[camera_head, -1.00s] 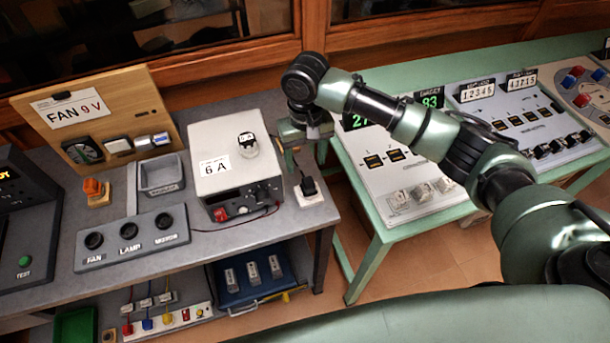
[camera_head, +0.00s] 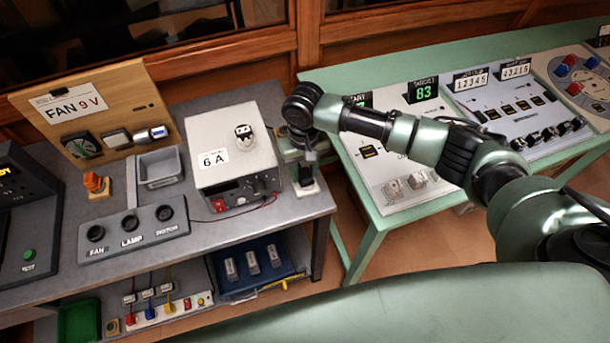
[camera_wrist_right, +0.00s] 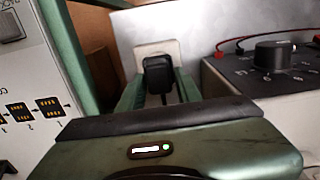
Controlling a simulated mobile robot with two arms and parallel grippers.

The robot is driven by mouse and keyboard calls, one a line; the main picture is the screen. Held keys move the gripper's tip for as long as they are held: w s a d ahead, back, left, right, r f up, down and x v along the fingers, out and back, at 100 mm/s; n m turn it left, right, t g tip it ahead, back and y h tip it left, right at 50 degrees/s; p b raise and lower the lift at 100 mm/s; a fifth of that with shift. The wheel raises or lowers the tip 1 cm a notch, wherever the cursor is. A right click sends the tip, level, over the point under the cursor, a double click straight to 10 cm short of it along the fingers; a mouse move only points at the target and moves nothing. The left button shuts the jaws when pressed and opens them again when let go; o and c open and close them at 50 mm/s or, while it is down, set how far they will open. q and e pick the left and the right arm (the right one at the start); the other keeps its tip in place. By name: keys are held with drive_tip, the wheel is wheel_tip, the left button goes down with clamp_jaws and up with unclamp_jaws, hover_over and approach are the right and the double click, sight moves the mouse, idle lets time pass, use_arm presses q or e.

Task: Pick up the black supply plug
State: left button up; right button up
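The black supply plug (camera_wrist_right: 157,75) sits upright on a white socket block (camera_wrist_right: 150,48) in the right wrist view, with its black cable running toward the camera. In the head view the plug is mostly hidden behind my right gripper, and the white block (camera_head: 306,188) shows below it at the grey bench's right end. My right gripper (camera_head: 304,164) points down over the plug. In the wrist view its green fingers stand on either side of the plug and look open; I cannot tell whether they touch it. My left gripper is not in view.
The white power supply box (camera_head: 225,150) marked 6 A stands close left of my gripper, with a knob and red lead on its front. A green table (camera_head: 375,222) with a control panel is to the right, across a gap. The grey bench (camera_head: 215,230) carries switches and a tray.

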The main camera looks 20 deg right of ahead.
sight(304, 170)
clamp_jaws()
drive_tip(key=shift+r, duration=0.65)
wheel_tip(304, 170, up, 19)
drive_tip(key=b, duration=0.2)
drive_tip(key=shift+f, duration=0.15)
